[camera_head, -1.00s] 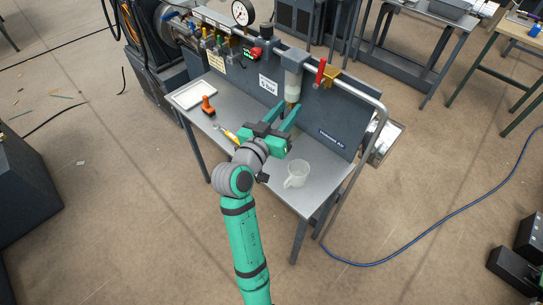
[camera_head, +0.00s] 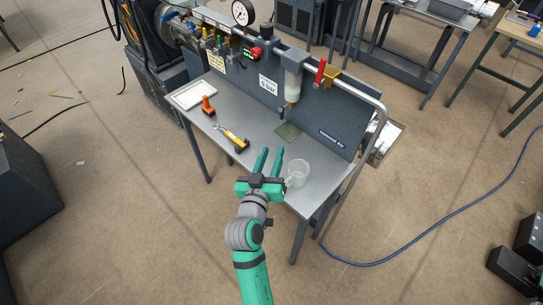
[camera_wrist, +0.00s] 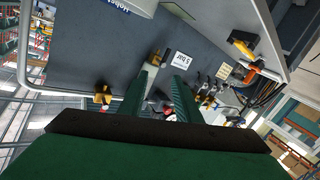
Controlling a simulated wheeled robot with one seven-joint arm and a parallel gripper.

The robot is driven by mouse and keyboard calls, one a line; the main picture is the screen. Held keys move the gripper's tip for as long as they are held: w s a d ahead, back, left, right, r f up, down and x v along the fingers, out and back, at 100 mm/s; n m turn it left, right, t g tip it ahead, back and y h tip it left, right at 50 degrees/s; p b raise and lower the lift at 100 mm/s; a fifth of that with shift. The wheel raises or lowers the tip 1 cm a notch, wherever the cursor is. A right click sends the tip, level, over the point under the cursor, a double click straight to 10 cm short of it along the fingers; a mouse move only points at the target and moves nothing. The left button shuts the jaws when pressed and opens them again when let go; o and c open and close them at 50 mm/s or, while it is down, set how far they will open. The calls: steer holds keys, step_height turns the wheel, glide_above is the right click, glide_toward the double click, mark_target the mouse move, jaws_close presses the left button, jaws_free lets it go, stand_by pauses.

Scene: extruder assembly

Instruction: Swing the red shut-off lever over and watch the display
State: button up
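The red lever (camera_head: 320,72) stands upright on the pipe at the upper right of the grey panel (camera_head: 325,110), next to a brass-coloured fitting. The small display (camera_head: 253,54), with red and green lit marks, sits on the panel to the lever's left, below the round gauge (camera_head: 242,13). My gripper (camera_head: 270,153) is open and empty at the bench's front edge, well apart from the lever. Its two green fingers point towards the panel.
A clear beaker (camera_head: 298,174) stands close right of my gripper; contact cannot be told. A yellow-handled tool (camera_head: 232,137), an orange tool (camera_head: 208,105) and a white tray (camera_head: 194,94) lie to the left. A filter bowl (camera_head: 292,84) hangs from the pipe. The bench's middle is mostly clear.

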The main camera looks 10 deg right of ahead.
mark_target(320, 74)
steer(key=shift+f, duration=0.1)
steer(key=shift+c, duration=0.5)
steer(key=c, duration=0.5)
steer(key=w+r+n, duration=0.1)
steer(key=r, duration=0.2)
steer(key=w+d+r+n+h, duration=0.1)
steer(key=r+n, duration=0.1)
steer(key=r, duration=0.2)
steer(key=w+d+r+n, duration=0.1)
steer(key=r+n, duration=0.1)
steer(key=r, duration=0.2)
steer(key=shift+w+r+h, duration=0.1)
steer(key=shift+h, duration=0.2)
jaws_close()
step_height(320, 74, up, 11)
steer(key=d+n+h, duration=0.2)
steer(key=n, duration=0.5)
steer(key=w+d, duration=0.5)
steer(key=d, duration=0.3)
steer(key=shift+g, duration=0.3)
